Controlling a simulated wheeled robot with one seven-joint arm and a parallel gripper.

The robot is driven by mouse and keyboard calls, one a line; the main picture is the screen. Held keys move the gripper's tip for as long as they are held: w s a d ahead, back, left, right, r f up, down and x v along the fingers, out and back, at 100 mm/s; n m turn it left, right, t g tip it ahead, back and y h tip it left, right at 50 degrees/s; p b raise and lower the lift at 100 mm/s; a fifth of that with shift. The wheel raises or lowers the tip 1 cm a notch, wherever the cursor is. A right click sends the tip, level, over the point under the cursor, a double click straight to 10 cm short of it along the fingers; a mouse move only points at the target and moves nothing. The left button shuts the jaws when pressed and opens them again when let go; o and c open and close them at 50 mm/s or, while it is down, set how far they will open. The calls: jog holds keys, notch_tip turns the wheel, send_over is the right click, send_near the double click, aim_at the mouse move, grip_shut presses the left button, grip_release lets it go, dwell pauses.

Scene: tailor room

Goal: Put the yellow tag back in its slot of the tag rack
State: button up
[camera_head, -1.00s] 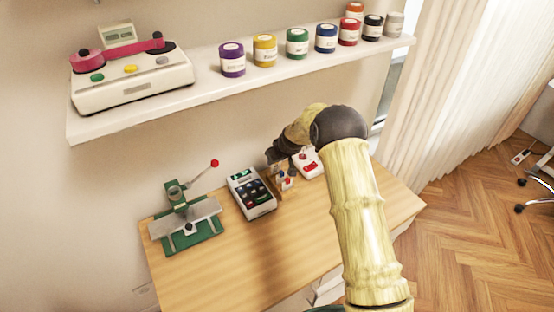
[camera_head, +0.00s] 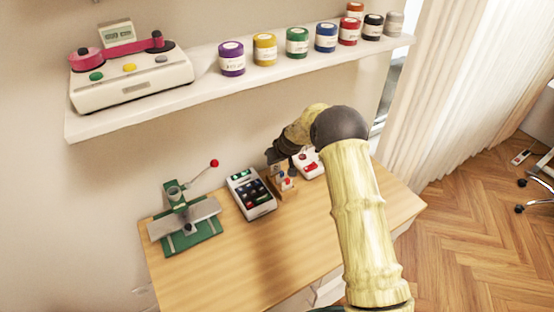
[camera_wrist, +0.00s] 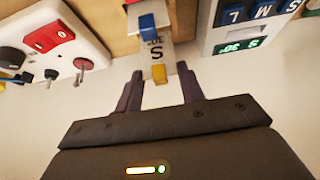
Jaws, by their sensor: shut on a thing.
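The yellow tag (camera_wrist: 158,74) shows between my fingertips in the wrist view, beside a pale plate with upside-down lettering. My gripper (camera_wrist: 160,82) is shut on it. The wooden tag rack (camera_head: 288,194) stands on the table in the head view, just below my gripper. A blue tag (camera_wrist: 147,25) shows just beyond the yellow one. The wrist view shows only part of the rack, and I cannot tell whether the yellow tag touches a slot.
A keypad device with a lit display (camera_wrist: 238,46) stands close beside the rack. A white device with a red button (camera_head: 307,163) is on its other side. A green press (camera_head: 187,225) stands at the left. A shelf (camera_head: 208,85) hangs above; the table's front is clear.

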aim_at(276, 166)
jog(key=shift+f+b, duration=1.25)
jog(key=shift+f, duration=0.3)
jog(key=o, duration=1.1)
jog(key=shift+r, duration=0.15)
jog(key=b+v, duration=0.2)
jog(key=v, duration=1.5)
jog(key=shift+b, duration=0.4)
jog(key=shift+s+r, duration=0.1)
